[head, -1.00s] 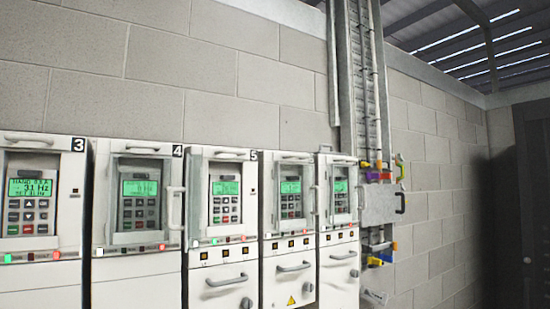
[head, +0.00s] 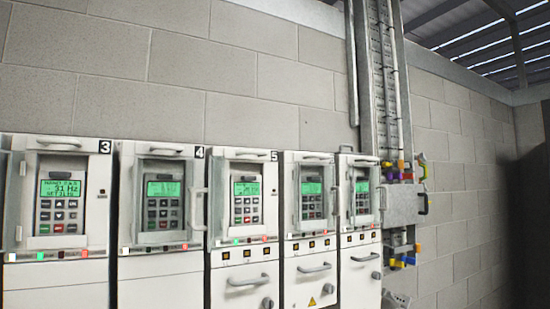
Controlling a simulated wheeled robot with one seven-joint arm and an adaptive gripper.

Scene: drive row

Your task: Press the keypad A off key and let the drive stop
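A row of white drive cabinets stands along the block wall, each with a keypad and a lit green display. The drive marked 3 (head: 97,185) is at the left; its keypad (head: 59,205) shows a line that seems to read 21 Hz, the other lines too small to read surely. The drive marked 4 (head: 128,240) has its keypad (head: 164,203) behind a frame. The drive marked 5 (head: 217,190) has its keypad (head: 246,203) facing me. I cannot tell which is keypad A. My gripper is not in view.
Two further drives, with keypads (head: 312,200) and (head: 362,197), stand to the right. Handles stick out from the fronts. Beyond them are a cable tray (head: 384,80) and a grey box (head: 399,204) with coloured padlocks. A dark door is at the far right.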

